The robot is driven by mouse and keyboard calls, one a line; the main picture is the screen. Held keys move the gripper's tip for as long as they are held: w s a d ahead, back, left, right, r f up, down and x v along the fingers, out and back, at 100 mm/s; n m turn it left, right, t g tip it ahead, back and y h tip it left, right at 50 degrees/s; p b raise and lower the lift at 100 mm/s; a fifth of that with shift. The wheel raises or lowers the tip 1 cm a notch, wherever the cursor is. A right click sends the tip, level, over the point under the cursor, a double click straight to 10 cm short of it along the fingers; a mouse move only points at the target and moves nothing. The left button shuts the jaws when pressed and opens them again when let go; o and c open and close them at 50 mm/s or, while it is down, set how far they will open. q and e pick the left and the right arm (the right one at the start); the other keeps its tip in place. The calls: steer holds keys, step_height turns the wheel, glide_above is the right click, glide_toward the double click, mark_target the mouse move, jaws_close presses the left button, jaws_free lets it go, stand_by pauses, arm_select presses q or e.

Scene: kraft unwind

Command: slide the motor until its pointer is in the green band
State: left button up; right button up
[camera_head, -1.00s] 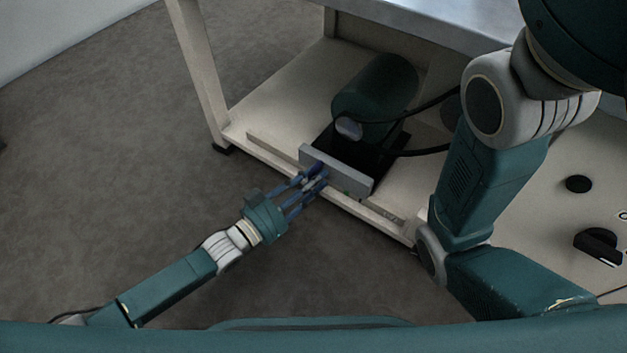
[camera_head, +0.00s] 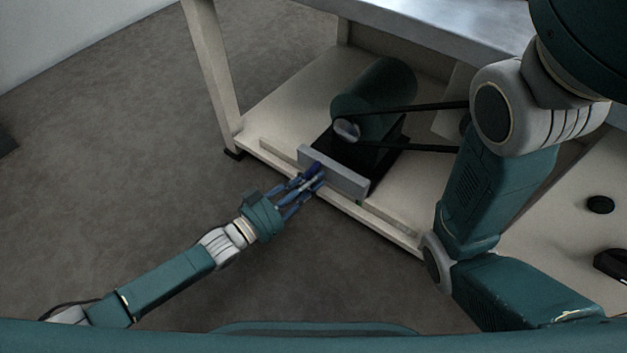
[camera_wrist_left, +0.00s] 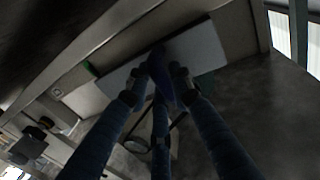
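The dark green motor (camera_head: 375,98) sits on a black base on the bench's lower shelf. A grey plate (camera_head: 345,180) stands at its front and also shows in the wrist view (camera_wrist_left: 198,50). My left gripper (camera_head: 314,178) has its blue fingers at the plate's left part. In the wrist view its fingertips (camera_wrist_left: 160,80) close around a blue handle (camera_wrist_left: 159,62) at the plate. A small green patch, likely the green band (camera_head: 359,202), shows below the plate's right part, partly covered. I cannot make out the pointer. My right gripper is out of view.
A black belt (camera_head: 430,107) runs from the motor's pulley to the right, its two runs straight. A pale rail (camera_head: 390,217) lies along the shelf's front edge. A bench leg (camera_head: 212,75) stands left. My right arm covers the shelf's right side.

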arm_select(q)
steer(key=shift+o, duration=0.2)
steer(key=shift+s+d, duration=0.1)
steer(key=shift+s, duration=0.1)
steer(key=v, duration=1.2)
steer(key=shift+f, duration=0.1)
